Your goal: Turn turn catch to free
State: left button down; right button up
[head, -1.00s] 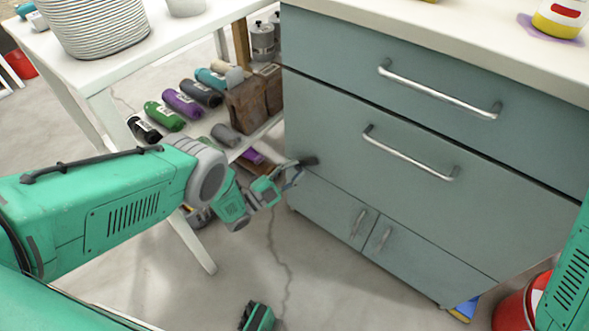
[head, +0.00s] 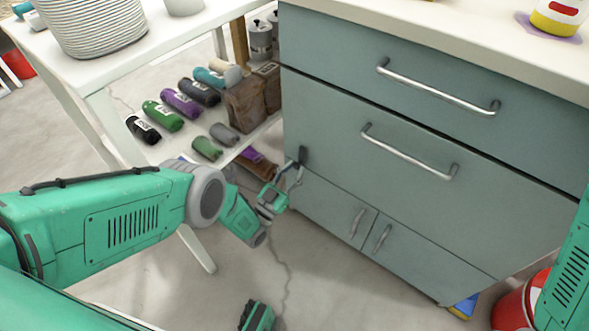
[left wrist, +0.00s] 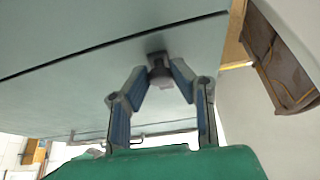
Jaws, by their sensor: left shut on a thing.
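The turn catch (head: 303,155) is a small dark grey piece at the left edge of the blue-grey cabinet front (head: 400,190); in the head view it stands roughly upright. My left gripper (head: 293,172) is at the catch, its fingers angled up to it. In the left wrist view, the catch (left wrist: 159,72) sits between the two blue-padded fingertips of the left gripper (left wrist: 160,77), which are closed in on it. The fingers partly hide the catch.
Two drawers with bar handles (head: 410,150) and two small doors with handles (head: 382,238) are on the cabinet. A white table (head: 115,75) stands at the left, with rolled bags (head: 182,103) on its lower shelf. A red bucket (head: 512,305) stands at the lower right.

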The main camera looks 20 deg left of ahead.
pick_arm(q)
jog(key=shift+s+f+n+y, duration=0.2)
jog(key=shift+f+n+y, duration=0.2)
jog(key=shift+n, duration=0.3)
jog(key=c, duration=1.4)
grip_release()
jog(key=shift+o, duration=0.2)
jog(key=shift+w+r, duration=0.1)
jog(key=v, duration=1.2)
jog(key=shift+w+a, duration=0.1)
